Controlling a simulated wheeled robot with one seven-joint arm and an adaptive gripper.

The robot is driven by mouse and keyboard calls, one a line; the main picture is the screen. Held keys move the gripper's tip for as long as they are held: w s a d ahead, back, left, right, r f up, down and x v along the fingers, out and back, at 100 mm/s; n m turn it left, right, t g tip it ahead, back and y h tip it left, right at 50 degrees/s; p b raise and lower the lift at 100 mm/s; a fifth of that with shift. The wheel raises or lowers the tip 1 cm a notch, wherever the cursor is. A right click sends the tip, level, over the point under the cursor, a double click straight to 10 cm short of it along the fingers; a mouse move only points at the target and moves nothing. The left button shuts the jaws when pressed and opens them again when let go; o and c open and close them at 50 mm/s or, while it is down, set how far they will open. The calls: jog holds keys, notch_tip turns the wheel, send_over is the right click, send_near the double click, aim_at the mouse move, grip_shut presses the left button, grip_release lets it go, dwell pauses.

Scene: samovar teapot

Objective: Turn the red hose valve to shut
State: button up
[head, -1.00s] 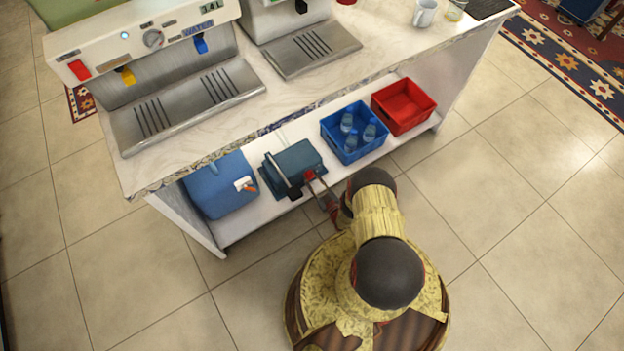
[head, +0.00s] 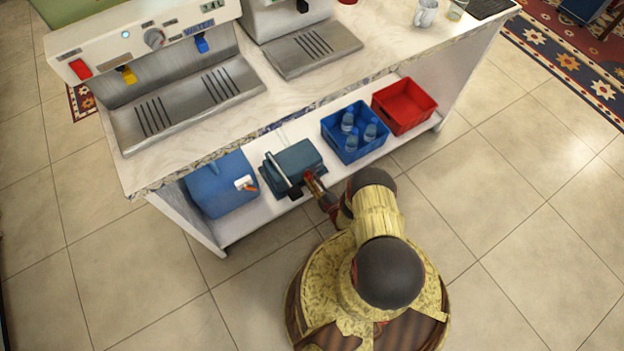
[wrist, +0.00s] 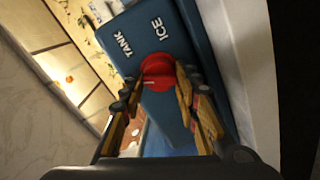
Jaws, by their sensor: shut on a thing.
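The red hose valve (wrist: 158,68) is a round knob on a blue-teal box (wrist: 150,30) marked TANK and ICE. A small pale line shows on the knob. In the head view the box (head: 293,165) stands on the low shelf under the counter, and the valve is mostly hidden by my gripper (head: 313,184). In the wrist view my gripper (wrist: 158,88) has a finger on each side of the knob and is shut on it.
A blue container (head: 218,183) with a white and orange tap stands left of the box. A blue crate (head: 367,152) of bottles and a red crate (head: 404,105) stand to the right. The counter top (head: 290,92) overhangs the shelf. The tiled floor in front is open.

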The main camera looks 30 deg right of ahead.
jog(key=n, duration=0.4)
jog(key=shift+s+f+n, duration=0.1)
jog(key=shift+f+n, duration=0.05)
jog(key=shift+n, duration=0.25)
dwell(0.4)
jog(key=o, duration=1.2)
jog(key=shift+c, duration=0.2)
